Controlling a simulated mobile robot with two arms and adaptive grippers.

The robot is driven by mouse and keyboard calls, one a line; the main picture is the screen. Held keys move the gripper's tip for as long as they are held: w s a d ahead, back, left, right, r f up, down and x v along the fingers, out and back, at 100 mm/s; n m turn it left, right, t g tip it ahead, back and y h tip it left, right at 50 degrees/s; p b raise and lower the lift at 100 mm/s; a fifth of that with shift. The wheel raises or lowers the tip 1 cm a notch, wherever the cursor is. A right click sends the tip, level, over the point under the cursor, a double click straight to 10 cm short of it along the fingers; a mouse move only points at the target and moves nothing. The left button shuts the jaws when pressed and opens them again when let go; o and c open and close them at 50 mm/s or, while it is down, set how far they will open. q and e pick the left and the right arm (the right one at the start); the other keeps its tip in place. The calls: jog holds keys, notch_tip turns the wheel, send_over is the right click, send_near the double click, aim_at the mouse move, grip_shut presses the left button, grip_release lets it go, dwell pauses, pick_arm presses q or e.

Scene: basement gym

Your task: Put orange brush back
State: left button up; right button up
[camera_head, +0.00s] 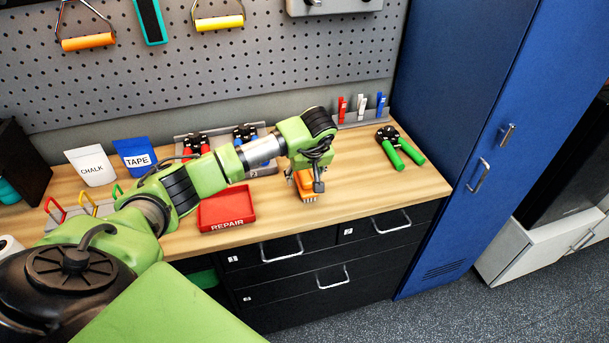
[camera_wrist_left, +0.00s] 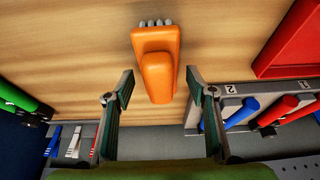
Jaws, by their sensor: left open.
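The orange brush (camera_head: 306,183) is on the wooden workbench (camera_head: 375,195), near its front edge, partly hidden by my left gripper (camera_head: 305,176) in the head view. In the left wrist view the orange brush (camera_wrist_left: 155,70) shows its rounded handle, with grey bristles at its far end. My left gripper (camera_wrist_left: 160,77) is open above the brush, its two fingers apart on either side of the brush's near end. No finger visibly grips it. My right gripper is in neither view.
A red REPAIR tray (camera_head: 227,208) lies left of the brush. Green-handled pliers (camera_head: 401,148) lie to the right. The blue locker (camera_head: 455,140) bounds the bench's right end.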

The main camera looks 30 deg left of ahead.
pick_arm(q)
jog(key=shift+r, duration=0.25)
jog(key=b+v, duration=0.2)
jog(key=v, duration=0.8)
jog(key=shift+r+b, duration=0.25)
jog(key=shift+b, duration=0.05)
jog(key=shift+s+d+r, duration=0.2)
jog(key=shift+s+r, duration=0.05)
jog(key=shift+r, duration=0.3)
